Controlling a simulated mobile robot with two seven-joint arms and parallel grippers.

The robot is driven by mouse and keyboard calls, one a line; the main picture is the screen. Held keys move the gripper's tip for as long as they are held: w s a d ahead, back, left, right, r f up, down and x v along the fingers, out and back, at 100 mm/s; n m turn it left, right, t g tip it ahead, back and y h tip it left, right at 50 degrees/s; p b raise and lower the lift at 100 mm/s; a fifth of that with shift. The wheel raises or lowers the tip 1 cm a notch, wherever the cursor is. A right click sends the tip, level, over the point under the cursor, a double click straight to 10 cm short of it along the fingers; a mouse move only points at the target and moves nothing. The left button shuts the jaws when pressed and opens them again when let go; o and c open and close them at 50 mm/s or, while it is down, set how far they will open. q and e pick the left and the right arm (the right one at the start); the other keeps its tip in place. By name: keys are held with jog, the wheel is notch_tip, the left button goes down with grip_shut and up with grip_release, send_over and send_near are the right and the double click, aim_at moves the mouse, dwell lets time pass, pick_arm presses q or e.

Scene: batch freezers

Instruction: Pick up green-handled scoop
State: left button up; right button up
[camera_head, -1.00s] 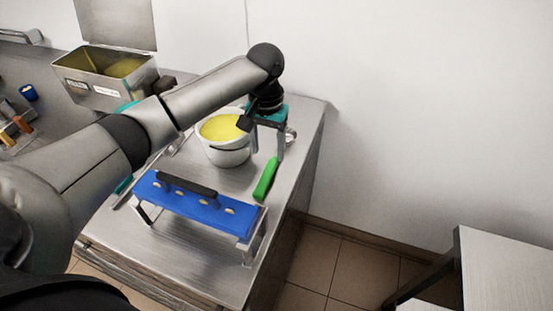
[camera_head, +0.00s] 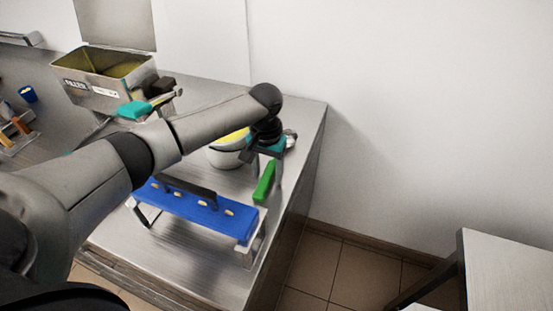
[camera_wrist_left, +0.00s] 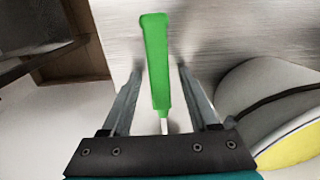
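The green-handled scoop shows by its green handle (camera_head: 264,182) on the steel counter, right of a white tub. The handle (camera_wrist_left: 155,60) also shows in the left wrist view, with a thin metal neck below it; the rest of the scoop is hidden. My left gripper (camera_head: 267,171) points down at the handle in the head view. In the left wrist view the left gripper (camera_wrist_left: 160,75) is open, its two fingers on either side of the handle with gaps between. My right gripper is not in view.
The white tub (camera_head: 226,158) with yellow contents stands close left of my gripper. A blue rack (camera_head: 190,208) with a black handle is in front. A steel bin (camera_head: 100,92) and a teal-handled item (camera_head: 134,109) are further back. The counter's right edge is near.

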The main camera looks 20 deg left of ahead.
pick_arm(q)
grip_shut()
jog(key=shift+r, duration=0.1)
dwell(0.5)
